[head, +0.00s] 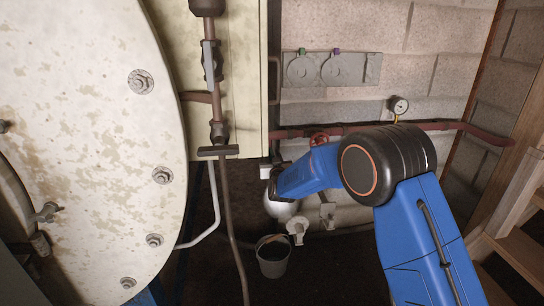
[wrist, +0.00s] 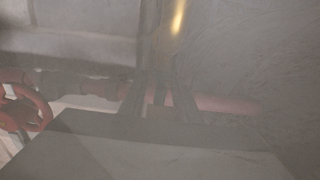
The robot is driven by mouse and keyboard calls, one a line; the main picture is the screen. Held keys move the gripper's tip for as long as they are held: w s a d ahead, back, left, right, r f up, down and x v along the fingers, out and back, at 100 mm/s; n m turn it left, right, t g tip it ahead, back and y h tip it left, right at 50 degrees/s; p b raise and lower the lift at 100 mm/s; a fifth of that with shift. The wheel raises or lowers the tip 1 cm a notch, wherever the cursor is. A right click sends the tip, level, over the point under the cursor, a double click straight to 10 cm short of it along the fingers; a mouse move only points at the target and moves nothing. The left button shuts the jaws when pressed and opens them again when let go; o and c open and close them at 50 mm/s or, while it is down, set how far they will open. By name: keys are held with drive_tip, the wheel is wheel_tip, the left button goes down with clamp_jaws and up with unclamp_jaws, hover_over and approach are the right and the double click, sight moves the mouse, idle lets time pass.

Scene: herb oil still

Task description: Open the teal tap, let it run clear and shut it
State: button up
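I cannot make out a teal-coloured tap in either view. Two pale tap-like fittings, a nearer one (head: 298,230) and a farther one (head: 327,213), sit low by the wall in the head view, left of my arm. A dark bucket (head: 273,260) stands on the floor just below and left of them, with dark contents. My gripper shows in the wrist view (wrist: 160,98) as blurred, dark fingers above its grey body, pointing toward a red pipe; nothing is clearly held. In the head view my arm's end is near the wall, and its fingers cannot be made out.
A red handwheel (head: 319,139) sits on the red wall pipe (head: 450,126), near a pressure gauge (head: 398,105). A grey plate (head: 332,69) with green and purple marks hangs above. A large pale vessel (head: 90,130) fills the left; wooden steps (head: 515,205) stand right. The wrist view is hazy.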

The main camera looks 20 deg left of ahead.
drive_tip(key=shift+w, duration=0.1)
clamp_jaws()
drive_tip(key=shift+a+m+t+h, duration=0.15)
drive_tip(key=shift+m+t+h, duration=0.15)
drive_tip(key=shift+h, duration=0.1)
drive_tip(key=shift+a+f+m+t+h, duration=0.1)
drive_tip(key=shift+m+t+h, duration=0.4)
drive_tip(key=shift+m+h, duration=0.5)
drive_tip(key=m+h, duration=0.2)
drive_tip(key=h, duration=0.2)
drive_tip(key=m+t+h, duration=0.1)
drive_tip(key=m+h, duration=0.1)
drive_tip(key=h, duration=0.2)
drive_tip(key=shift+a+m, duration=0.1)
drive_tip(key=shift+m, duration=0.3)
drive_tip(key=m+g+h, duration=0.1)
drive_tip(key=m+h, duration=0.1)
drive_tip(key=h, duration=0.1)
drive_tip(key=m+g+h, duration=0.1)
drive_tip(key=m+h, duration=0.1)
drive_tip(key=h, duration=0.2)
drive_tip(key=shift+m, duration=0.3)
drive_tip(key=shift+m+g+h, duration=0.3)
drive_tip(key=shift+m+h, duration=0.1)
drive_tip(key=shift+h, duration=0.3)
drive_tip(key=shift+m+g+h, duration=1.3)
drive_tip(key=shift+m+h, duration=0.1)
drive_tip(key=shift+h, duration=0.3)
